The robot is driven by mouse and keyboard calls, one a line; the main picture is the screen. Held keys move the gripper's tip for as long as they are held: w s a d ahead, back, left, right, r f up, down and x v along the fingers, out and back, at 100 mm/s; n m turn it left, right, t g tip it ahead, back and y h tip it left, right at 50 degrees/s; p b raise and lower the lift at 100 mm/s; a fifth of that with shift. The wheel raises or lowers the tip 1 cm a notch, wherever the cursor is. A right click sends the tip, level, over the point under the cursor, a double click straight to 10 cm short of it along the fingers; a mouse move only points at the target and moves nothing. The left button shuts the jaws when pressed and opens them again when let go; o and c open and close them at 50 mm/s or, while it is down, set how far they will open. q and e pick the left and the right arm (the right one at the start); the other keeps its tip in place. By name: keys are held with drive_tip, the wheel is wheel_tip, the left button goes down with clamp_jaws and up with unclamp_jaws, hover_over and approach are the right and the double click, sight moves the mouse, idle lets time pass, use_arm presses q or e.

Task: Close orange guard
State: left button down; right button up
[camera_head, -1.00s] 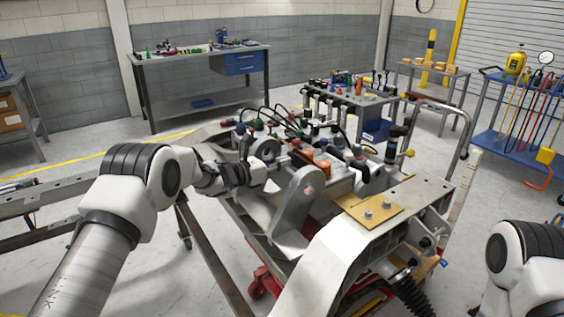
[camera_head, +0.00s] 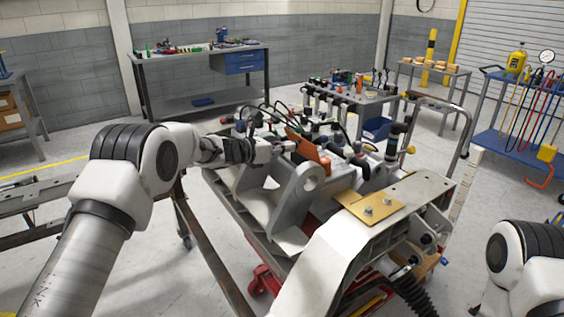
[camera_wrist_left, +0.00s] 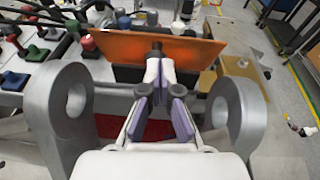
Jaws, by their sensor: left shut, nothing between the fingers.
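The orange guard (camera_head: 308,147) is a flat plate on the chassis fixture, standing tilted up in the head view. In the left wrist view the orange guard (camera_wrist_left: 150,47) spans the area just beyond my fingertips. My left gripper (camera_head: 285,147) is shut and empty, its tips close to the guard's face. In the left wrist view my left gripper (camera_wrist_left: 157,52) overlaps the guard's lower middle; I cannot tell whether it touches. Two grey lugs with round holes (camera_wrist_left: 240,112) flank the gripper. My right gripper is out of view; only my right arm shows at the lower right.
The fixture carries several valves and knobs (camera_wrist_left: 88,42) behind and left of the guard. A yellow plate with bolts (camera_head: 368,208) lies to the right of the lugs. A workbench (camera_head: 195,58) and a blue cart (camera_head: 520,110) stand farther back.

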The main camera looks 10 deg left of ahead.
sight(302, 139)
use_arm(q)
drive_tip(key=shift+w+d+r+b, duration=0.55)
drive_tip(key=shift+w+r+b, duration=0.05)
drive_tip(key=shift+r, duration=0.2)
drive_tip(key=shift+w+d+r, duration=0.65)
drive_tip(key=shift+r, duration=0.05)
drive_tip(key=shift+w+d+r+p, duration=0.45)
drive_tip(key=shift+w+d+p, duration=0.2)
drive_tip(key=shift+w+d, duration=0.05)
drive_tip(key=shift+w+d+r+p, duration=0.1)
drive_tip(key=shift+w+d+p, duration=0.4)
drive_tip(key=shift+p, duration=0.2)
drive_tip(key=shift+w+d+p, duration=0.25)
drive_tip(key=shift+p, duration=0.05)
